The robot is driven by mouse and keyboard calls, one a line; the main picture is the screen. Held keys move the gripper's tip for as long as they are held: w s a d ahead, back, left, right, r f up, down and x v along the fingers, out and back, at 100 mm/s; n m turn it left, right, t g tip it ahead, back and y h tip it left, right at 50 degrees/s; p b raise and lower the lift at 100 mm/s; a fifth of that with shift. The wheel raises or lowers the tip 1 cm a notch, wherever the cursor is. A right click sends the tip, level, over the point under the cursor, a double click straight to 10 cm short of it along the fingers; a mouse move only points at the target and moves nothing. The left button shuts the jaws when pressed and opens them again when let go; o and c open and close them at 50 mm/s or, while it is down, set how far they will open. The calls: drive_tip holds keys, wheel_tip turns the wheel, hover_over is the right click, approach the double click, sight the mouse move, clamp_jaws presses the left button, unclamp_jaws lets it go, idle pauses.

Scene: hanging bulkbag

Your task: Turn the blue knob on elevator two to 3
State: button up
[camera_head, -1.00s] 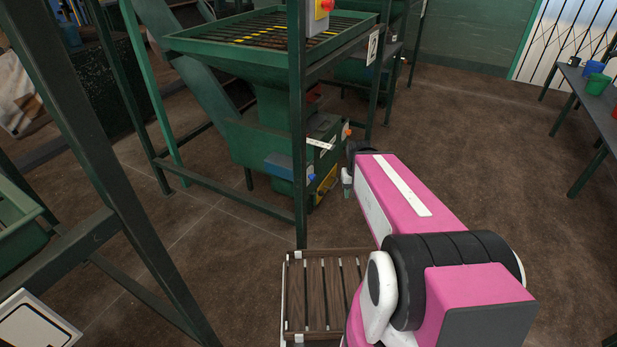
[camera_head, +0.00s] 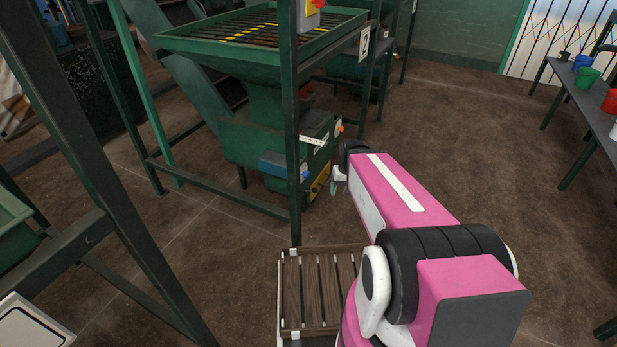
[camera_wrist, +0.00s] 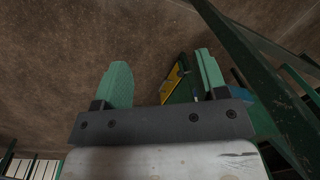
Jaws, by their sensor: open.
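Elevator two is the green hopper machine (camera_head: 262,35) with a white "2" plate (camera_head: 364,42) on its frame. A small blue knob (camera_head: 305,175) sits low on its side, on the green lower housing (camera_head: 240,140). A small orange knob (camera_head: 340,128) sits higher on the same housing. My gripper (camera_head: 339,180) is to the right of the blue knob in the head view, apart from it. The blue knob is not clearly visible there.
A dark green frame post (camera_head: 290,130) stands in front of the machine. The wrist view shows a frame beam (camera_wrist: 262,45) at the right and a yellow-black panel (camera_wrist: 174,82) near the right finger. A table with cups (camera_head: 590,100) is at the right. Open brown floor lies between.

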drive_tip(key=w+a+f+n+y, duration=0.1)
drive_tip(key=w+a+f+y, duration=0.3)
drive_tip(key=w+f, duration=0.2)
drive_tip(key=t+y, duration=0.9)
drive_tip(key=y, duration=0.1)
approach(308, 175)
drive_tip(key=x, duration=1)
drive_tip(key=shift+w+d+f, duration=0.1)
drive_tip(key=shift+w+f, duration=0.15)
drive_tip(key=shift+f, duration=0.05)
drive_tip(key=c, duration=0.9)
